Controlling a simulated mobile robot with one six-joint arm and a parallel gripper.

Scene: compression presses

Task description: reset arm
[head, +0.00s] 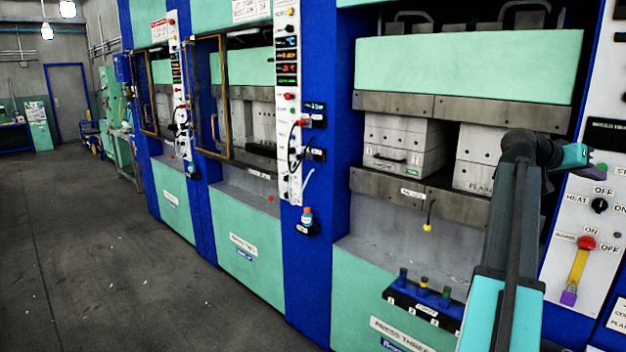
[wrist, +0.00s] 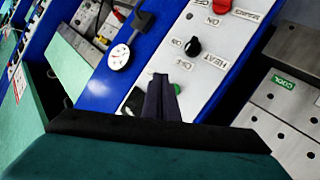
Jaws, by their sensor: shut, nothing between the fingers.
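My arm rises at the right of the head view and bends at the top, so that my gripper (head: 598,171) points right toward the white control panel (head: 562,232). In the wrist view my gripper (wrist: 162,84) is shut, its dark fingers together with nothing between them. The fingers overlap the lower end of the panel in that view, near a green button (wrist: 176,89). I cannot tell whether they touch it. The black heat knob (wrist: 193,46) and a red knob (wrist: 221,5) lie beyond the fingertips.
Press three (head: 470,66) stands behind my arm, with grey mold blocks (head: 402,140) inside. A valve block (head: 422,303) sticks out below. A round gauge (wrist: 119,56) is left of the fingers. Open floor (head: 110,250) lies left.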

